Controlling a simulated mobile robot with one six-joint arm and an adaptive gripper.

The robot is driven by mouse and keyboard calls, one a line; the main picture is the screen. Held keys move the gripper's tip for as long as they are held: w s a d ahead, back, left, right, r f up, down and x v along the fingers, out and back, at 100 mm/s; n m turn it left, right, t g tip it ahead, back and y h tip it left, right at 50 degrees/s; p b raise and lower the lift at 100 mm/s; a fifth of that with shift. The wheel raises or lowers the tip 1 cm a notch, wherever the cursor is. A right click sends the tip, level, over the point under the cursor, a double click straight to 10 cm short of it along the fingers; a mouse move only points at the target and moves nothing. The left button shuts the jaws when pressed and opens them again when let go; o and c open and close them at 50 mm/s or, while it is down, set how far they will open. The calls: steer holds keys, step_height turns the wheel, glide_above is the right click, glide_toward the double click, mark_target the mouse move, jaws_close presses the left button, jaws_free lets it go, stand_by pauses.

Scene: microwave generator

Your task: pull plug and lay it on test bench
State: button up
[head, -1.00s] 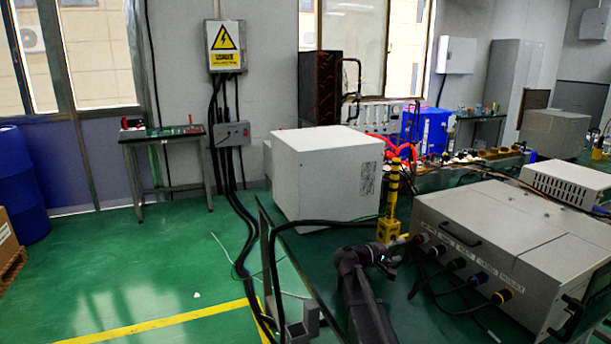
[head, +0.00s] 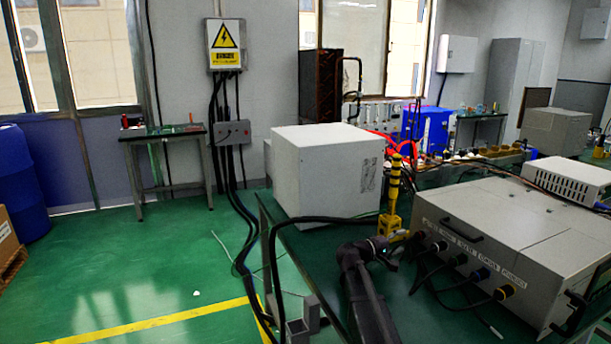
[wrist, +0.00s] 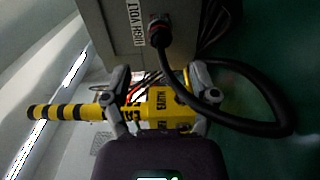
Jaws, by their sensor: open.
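A black plug (wrist: 158,32) with a reddish ring sits in the front face of the grey generator box (wrist: 115,22), beside a "HIGH VOLT" label. Its thick black cable (wrist: 262,128) loops to the right and back behind the yellow post. My gripper (wrist: 158,78) is open, one finger on each side, pointing toward the plug, which is beyond the fingertips. In the head view my gripper (head: 388,246) is close to the left end of the generator's front panel (head: 520,250), partly hidden by my arm. The dark green test bench (head: 310,252) lies beneath.
A yellow and black striped post (head: 393,195) stands close by the gripper; its yellow body, marked "EARTH" (wrist: 158,105), shows between the fingers in the wrist view. Several other plugs with black cables (head: 482,273) line the front panel. A white box (head: 325,175) stands behind on the bench.

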mark_target(414, 237)
steer(key=shift+x, duration=3.85)
jaws_close()
steer(key=shift+s+a, duration=0.1)
steer(key=shift+a, duration=0.1)
steer(key=shift+s+a, duration=0.2)
steer(key=shift+a, duration=0.3)
steer(key=shift+s+a, duration=0.1)
steer(key=shift+a, duration=0.1)
steer(key=shift+v, duration=0.8)
steer(key=shift+s+a, duration=0.25)
steer(key=shift+a, duration=0.3)
